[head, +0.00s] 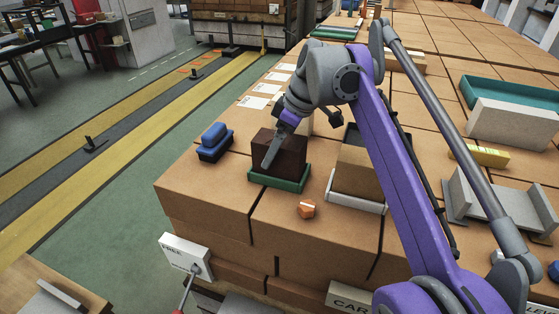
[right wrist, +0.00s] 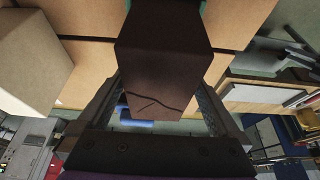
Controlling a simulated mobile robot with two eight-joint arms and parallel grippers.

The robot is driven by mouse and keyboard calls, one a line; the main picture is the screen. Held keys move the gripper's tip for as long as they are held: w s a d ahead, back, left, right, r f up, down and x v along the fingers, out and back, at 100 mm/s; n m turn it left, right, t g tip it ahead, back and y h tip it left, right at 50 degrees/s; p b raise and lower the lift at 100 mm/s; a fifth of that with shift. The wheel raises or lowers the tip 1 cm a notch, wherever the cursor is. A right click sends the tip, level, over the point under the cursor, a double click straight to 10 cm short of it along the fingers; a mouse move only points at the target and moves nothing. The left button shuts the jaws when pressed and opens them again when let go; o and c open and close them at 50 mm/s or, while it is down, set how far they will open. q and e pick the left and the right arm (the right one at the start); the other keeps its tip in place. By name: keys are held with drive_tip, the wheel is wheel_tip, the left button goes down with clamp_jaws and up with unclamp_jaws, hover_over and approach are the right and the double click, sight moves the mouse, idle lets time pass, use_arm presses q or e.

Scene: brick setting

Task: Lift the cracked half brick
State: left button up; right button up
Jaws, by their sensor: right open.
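The cracked half brick (head: 291,153) is a dark brown block standing in a shallow green tray (head: 278,183) on the brick-stack top. In the right wrist view, a thin dark crack runs across the brick's face (right wrist: 158,98). My right gripper (head: 272,150) is at the brick, with one finger in front of its left side in the head view. In the right wrist view, the open fingers lie on either side of the brick; whether they touch it I cannot tell. My left gripper is not in view.
A tan block (head: 355,172) in a pale tray (head: 352,203) stands close to the right. A blue object (head: 214,141) lies to the left, and a small orange piece (head: 306,209) in front. Front-left of the top is clear.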

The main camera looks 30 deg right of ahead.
drive_tip(key=shift+w+a+f, duration=0.1)
drive_tip(key=shift+w+f, duration=0.1)
drive_tip(key=shift+f, duration=0.25)
drive_tip(key=shift+f, duration=0.2)
idle(0.3)
clamp_jaws()
idle(0.4)
